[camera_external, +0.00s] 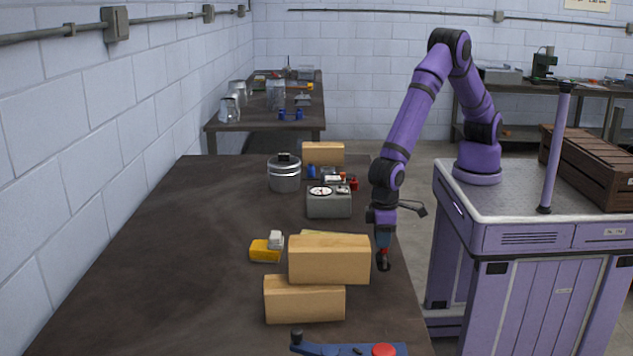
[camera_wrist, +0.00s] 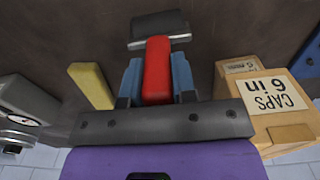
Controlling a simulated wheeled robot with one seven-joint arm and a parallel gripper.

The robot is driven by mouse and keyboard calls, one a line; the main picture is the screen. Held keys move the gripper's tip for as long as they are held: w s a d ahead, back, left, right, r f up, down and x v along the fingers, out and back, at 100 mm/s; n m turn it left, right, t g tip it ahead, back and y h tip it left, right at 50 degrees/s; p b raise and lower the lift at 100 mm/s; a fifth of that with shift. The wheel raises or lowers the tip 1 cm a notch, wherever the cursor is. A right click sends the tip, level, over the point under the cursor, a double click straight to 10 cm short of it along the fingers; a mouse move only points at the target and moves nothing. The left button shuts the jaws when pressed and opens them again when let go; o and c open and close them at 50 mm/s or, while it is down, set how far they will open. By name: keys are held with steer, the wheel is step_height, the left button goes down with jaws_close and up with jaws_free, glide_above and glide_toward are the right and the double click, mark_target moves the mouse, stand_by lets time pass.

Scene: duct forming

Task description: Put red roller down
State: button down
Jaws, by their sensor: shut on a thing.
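My gripper (camera_wrist: 157,84) is shut on the red handle of the red roller (camera_wrist: 157,64), with a blue finger on each side. The roller's dark grey head (camera_wrist: 158,27) sticks out past the fingertips over the dark tabletop. In the external view my gripper (camera_external: 383,238) points down near the table's right edge, beside the cardboard boxes. The red roller (camera_external: 384,259) shows small and partly hidden below it. I cannot tell whether the roller touches the table (camera_external: 200,240).
A grey dial device (camera_external: 328,204) and a metal pot (camera_external: 284,174) stand farther back. A blue tool (camera_external: 340,349) lies in front. The table's left side is clear.

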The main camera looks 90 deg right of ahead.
steer(key=shift+w+a+f, duration=0.1)
steer(key=shift+w+f, duration=0.1)
steer(key=shift+f, duration=0.4)
steer(key=shift+w+a+f, duration=0.15)
steer(key=shift+f, duration=0.45)
steer(key=shift+w+a+f, duration=0.1)
steer(key=shift+w+f, duration=0.1)
steer(key=shift+f, duration=0.4)
steer(key=shift+f, duration=0.15)
steer(key=c, duration=0.9)
jaws_free()
step_height(320, 180, up, 12)
steer(key=shift+r, duration=0.15)
